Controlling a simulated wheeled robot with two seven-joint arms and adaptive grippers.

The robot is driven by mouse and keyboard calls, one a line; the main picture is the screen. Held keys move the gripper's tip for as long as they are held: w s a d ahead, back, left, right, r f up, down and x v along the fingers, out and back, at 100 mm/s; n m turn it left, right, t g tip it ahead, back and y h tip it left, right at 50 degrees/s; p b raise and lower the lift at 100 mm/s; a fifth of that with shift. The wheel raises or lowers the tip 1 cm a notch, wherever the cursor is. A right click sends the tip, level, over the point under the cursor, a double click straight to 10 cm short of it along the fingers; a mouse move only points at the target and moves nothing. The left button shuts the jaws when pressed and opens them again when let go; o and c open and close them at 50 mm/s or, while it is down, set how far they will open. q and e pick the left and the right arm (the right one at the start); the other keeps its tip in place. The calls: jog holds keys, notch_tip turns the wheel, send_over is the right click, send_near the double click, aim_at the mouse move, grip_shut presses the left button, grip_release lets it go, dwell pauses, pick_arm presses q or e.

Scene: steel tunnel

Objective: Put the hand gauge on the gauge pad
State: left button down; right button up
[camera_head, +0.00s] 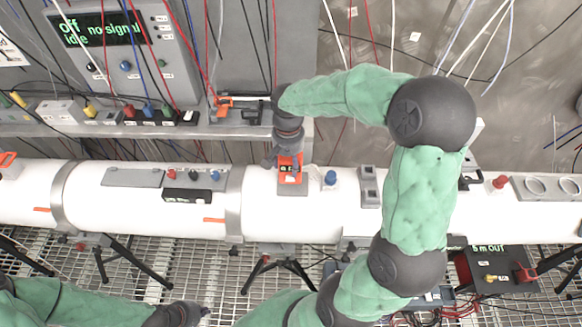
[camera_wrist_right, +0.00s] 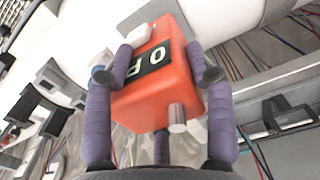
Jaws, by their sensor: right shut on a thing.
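The hand gauge (camera_head: 290,166) is a small orange box with a dark display. My right gripper (camera_head: 281,158) is shut on it, and the arm reaches over from the right. In the right wrist view the gauge (camera_wrist_right: 155,90) sits between the purple fingers of the gripper (camera_wrist_right: 165,65); pale characters and a metal stub show. In the head view the gauge overlaps the grey gauge pad (camera_head: 292,188) on top of the white pipe. I cannot tell whether they touch. My left gripper (camera_head: 195,313) is low at the bottom edge, far from the gauge; its fingers are unclear.
The white pipe (camera_head: 150,210) runs across, carrying a black labelled block (camera_head: 187,196) and a blue knob (camera_head: 330,178). Behind it, a shelf holds an orange item (camera_head: 225,105) and coloured connectors. A grey panel (camera_head: 125,50) reads "no signal". Loose cables hang above.

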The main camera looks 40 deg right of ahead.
aim_at(291, 170)
jog(key=shift+d+f, duration=0.2)
jog(key=shift+f, duration=0.05)
jog(key=shift+d+f, duration=0.15)
jog(key=shift+f, duration=0.75)
jog(key=shift+d+f, duration=0.1)
jog(key=shift+f, duration=0.8)
jog(key=shift+f, duration=0.1)
jog(key=o, duration=1.4)
jog(key=shift+c, duration=0.2)
notch_tip(291, 170, up, 12)
jog(key=shift+r, duration=0.1)
